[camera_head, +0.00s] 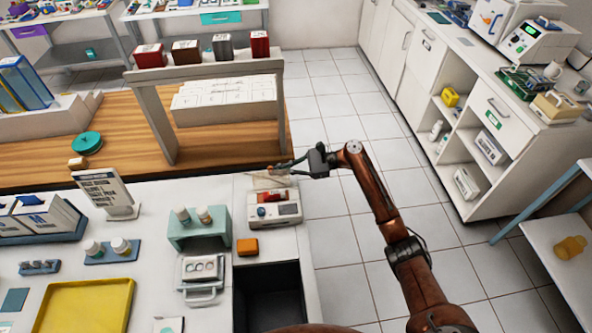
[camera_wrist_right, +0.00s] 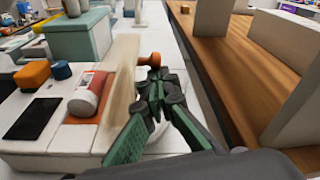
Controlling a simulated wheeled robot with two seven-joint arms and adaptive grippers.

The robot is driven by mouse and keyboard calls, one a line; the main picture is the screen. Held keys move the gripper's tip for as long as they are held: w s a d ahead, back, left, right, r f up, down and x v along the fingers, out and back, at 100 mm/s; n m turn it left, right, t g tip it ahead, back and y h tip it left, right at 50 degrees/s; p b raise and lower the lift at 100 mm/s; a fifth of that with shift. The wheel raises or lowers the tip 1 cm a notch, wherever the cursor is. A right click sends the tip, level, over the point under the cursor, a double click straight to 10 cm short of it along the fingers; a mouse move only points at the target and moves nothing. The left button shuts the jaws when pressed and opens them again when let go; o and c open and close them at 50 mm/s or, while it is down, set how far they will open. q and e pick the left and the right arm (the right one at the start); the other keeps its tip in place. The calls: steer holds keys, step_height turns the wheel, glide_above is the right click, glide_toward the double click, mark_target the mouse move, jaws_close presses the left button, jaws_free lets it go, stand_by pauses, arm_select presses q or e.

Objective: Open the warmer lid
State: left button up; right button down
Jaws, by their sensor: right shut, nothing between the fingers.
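The warmer (camera_head: 289,220) is a small white box with a dark display, at the right end of the white counter. Its interior shows a red and white item (camera_wrist_right: 88,96). The warmer lid (camera_wrist_right: 122,82) is a pale tan panel standing raised, roughly upright, at the warmer's side; its edge also shows in the head view (camera_head: 268,182). An orange-brown knob (camera_wrist_right: 149,59) sticks out from the lid's outer face. My right gripper (camera_head: 283,168) is shut and empty beside the lid, close to the knob (camera_wrist_right: 155,82); contact is unclear. My left gripper is out of view.
An orange block (camera_head: 247,246) and a teal stand (camera_head: 200,232) with cups are left of the warmer. A wooden counter (camera_head: 60,158) with a grey shelf frame (camera_head: 160,125) lies behind. Open tiled floor (camera_head: 345,215) is to the right.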

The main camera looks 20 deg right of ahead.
steer(key=shift+d, duration=0.15)
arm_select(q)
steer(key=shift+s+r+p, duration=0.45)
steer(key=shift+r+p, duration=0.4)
arm_select(e)
steer(key=v, duration=0.9)
steer(key=shift+d, duration=0.3)
